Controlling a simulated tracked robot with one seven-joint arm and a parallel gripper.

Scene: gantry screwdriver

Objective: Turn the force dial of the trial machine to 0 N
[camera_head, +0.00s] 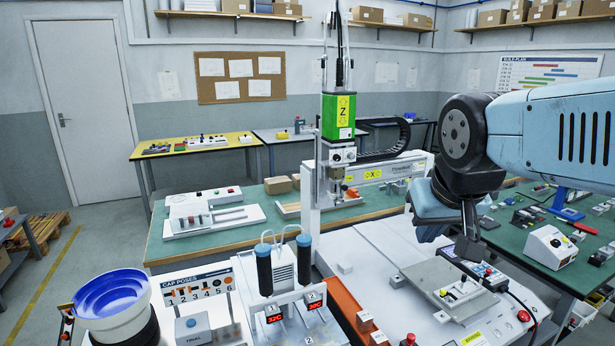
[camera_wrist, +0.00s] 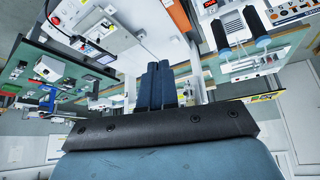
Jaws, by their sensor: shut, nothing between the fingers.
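My gripper (camera_head: 468,245) hangs above the white gantry machine bed at the right of the head view, over a grey metal plate (camera_head: 455,282). In the wrist view its two dark blue fingers (camera_wrist: 157,85) are together with nothing between them. A small light box labelled what looks like "TRIAL" (camera_head: 193,326) stands at the lower left of the head view, by the cap poses board. A dark knob-like spot shows on it, but I cannot confirm it as the force dial or read a setting. My gripper is well to the right of this box, touching nothing visible.
The green-headed gantry screwdriver (camera_head: 338,118) stands mid-view. Two dark-handled drivers with red displays (camera_head: 273,314) stand left of the bed. A blue bowl feeder (camera_head: 111,294) is at far left. A white control box (camera_head: 550,246) sits on the right bench. A cable loops near the plate.

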